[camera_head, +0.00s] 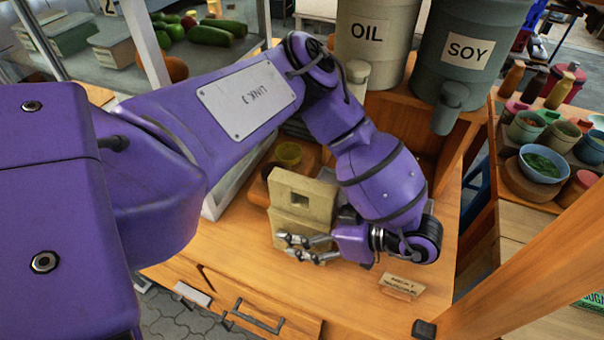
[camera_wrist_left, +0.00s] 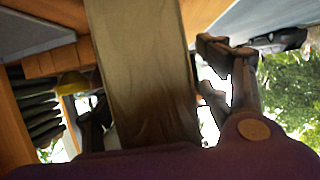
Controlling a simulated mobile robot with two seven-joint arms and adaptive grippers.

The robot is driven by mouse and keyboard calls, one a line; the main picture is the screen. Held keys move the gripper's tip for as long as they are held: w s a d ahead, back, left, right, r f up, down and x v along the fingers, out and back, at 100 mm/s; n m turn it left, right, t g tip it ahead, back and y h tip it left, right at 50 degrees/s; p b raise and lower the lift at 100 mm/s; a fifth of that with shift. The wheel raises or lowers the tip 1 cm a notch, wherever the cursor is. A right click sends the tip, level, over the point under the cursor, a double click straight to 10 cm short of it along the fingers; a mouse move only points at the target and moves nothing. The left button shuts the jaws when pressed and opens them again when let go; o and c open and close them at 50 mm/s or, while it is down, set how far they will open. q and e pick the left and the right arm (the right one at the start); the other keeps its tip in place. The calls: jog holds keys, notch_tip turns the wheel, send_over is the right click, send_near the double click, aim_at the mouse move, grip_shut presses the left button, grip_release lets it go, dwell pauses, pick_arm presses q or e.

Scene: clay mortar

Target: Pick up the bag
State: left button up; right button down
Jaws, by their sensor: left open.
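The bag (camera_head: 302,190) is a tan, block-like bag with a square hole near its top, upright on the wooden counter. My left gripper (camera_head: 298,247) is low at the bag's near right side, its fingers reaching across the lower front. In the left wrist view the bag (camera_wrist_left: 140,65) fills the middle as a brown panel, with one finger (camera_wrist_left: 235,80) on the right and a darker one partly hidden on the left. The jaws look open around it, with a gap on the right. I cannot tell whether the left finger touches. My right gripper is not in view.
A small sign (camera_head: 400,286) stands on the counter right of my left gripper. OIL (camera_head: 375,40) and SOY (camera_head: 470,60) containers stand on a raised shelf behind. A yellow-topped jar (camera_head: 288,153) is behind the bag. The counter's front is mostly clear.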

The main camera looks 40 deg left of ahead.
pick_arm(q)
jog(key=c, duration=1.4)
jog(key=shift+c, duration=0.5)
jog(key=shift+r, duration=0.1)
